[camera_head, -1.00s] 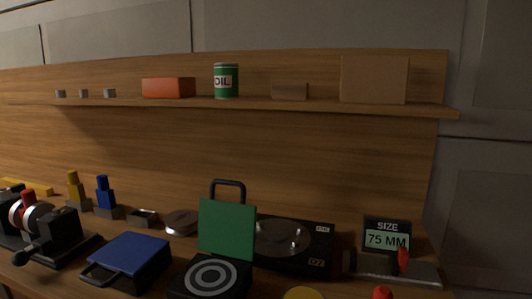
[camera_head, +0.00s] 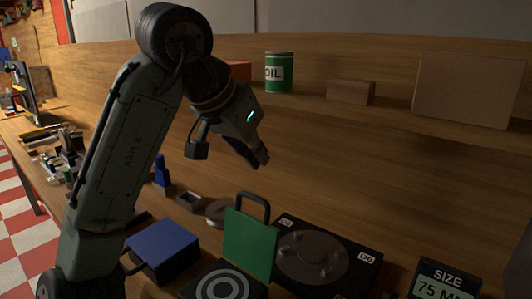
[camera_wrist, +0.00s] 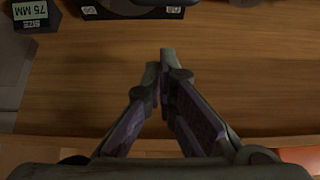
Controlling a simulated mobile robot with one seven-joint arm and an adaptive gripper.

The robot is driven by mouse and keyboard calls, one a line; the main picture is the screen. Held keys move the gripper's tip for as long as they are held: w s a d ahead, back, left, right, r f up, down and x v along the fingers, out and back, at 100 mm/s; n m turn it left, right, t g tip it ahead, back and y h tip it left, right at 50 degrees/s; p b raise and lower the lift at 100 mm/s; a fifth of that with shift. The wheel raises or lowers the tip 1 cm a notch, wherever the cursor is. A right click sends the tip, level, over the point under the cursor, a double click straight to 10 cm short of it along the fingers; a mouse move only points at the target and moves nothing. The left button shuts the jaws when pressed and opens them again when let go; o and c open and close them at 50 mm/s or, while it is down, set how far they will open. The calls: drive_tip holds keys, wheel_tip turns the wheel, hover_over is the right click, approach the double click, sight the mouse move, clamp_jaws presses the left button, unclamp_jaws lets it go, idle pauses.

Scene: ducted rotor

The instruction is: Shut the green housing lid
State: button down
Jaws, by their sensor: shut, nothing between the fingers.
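The green housing lid (camera_head: 250,243) stands upright, open, in the head view, with a dark loop handle (camera_head: 254,205) at its top edge. Its black housing base (camera_head: 222,284) lies in front of it, with white rings on its top face. My gripper (camera_head: 262,160) is in the air above and behind the lid, in front of the back board and apart from the lid. In the wrist view my gripper (camera_wrist: 160,58) is shut and empty, over bare wood. The green lid does not show in the wrist view.
A blue lidded box (camera_head: 162,247) sits left of the green one. A black turntable-like unit (camera_head: 318,258) stands close on its right. A size display (camera_head: 446,283) is further right. A shelf holds an oil can (camera_head: 279,72) and brown boxes (camera_head: 467,92).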

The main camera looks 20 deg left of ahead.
wheel_tip(320, 180, down, 6)
drive_tip(key=p, duration=0.2)
drive_tip(key=shift+w+d, duration=0.2)
drive_tip(key=shift+w, duration=0.2)
drive_tip(key=shift+f, duration=0.1)
idle(0.3)
